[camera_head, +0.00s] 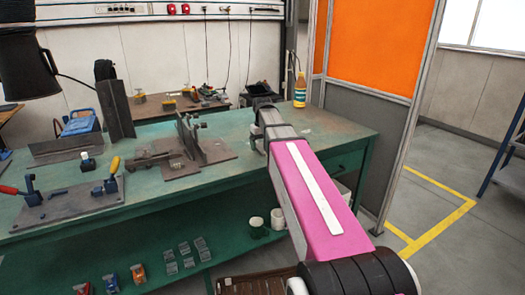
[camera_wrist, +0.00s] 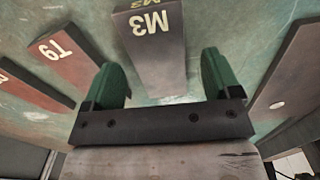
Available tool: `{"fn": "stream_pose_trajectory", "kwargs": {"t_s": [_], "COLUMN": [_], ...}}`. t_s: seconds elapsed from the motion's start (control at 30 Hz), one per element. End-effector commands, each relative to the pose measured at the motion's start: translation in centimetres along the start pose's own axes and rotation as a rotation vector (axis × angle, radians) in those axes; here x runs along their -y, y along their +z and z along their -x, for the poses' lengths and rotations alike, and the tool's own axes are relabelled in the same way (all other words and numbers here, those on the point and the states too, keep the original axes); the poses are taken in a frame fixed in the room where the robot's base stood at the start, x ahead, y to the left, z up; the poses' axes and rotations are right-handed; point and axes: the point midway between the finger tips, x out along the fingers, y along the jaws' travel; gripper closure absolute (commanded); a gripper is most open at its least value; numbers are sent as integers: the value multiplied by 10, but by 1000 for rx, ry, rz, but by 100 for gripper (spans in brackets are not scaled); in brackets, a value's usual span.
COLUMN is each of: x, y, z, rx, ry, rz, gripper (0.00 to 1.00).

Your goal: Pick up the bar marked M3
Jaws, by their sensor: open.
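The bar marked M3 (camera_wrist: 150,55) is a dark grey block with white lettering, in the top middle of the wrist view. My gripper (camera_wrist: 160,78) has two green fingers, open and apart. In the picture, the near end of the M3 bar lies between the fingers, with a gap on both sides. I cannot tell how far the fingertips are above or beside it. In the head view my gripper (camera_head: 270,122) is over the right part of the green workbench (camera_head: 345,137). I cannot make out the M3 bar there.
In the wrist view a reddish-brown bar marked T9 (camera_wrist: 72,62) and another red-brown bar (camera_wrist: 22,92) lie to the left. A dark bar (camera_wrist: 292,68) lies to the right. In the head view, a fixture with upright plates (camera_head: 190,145) stands left of my gripper, and a bottle (camera_head: 300,90) behind it.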

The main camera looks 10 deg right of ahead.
Motion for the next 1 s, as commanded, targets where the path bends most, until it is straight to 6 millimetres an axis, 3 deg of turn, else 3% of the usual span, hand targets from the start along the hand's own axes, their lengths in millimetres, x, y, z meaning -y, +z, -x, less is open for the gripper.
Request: {"fn": "stream_pose_trajectory", "kwargs": {"t_s": [0.3, 0.47, 0.8, 1.0], "x": [0, 0, 0, 0], "y": [0, 0, 0, -1], "z": [-8, -8, -6, 10], "rx": [0, 0, -1, -2], "ry": [0, 0, 0, 0], "rz": [0, 0, 0, 0], "gripper": [20, 70, 70, 70]}}
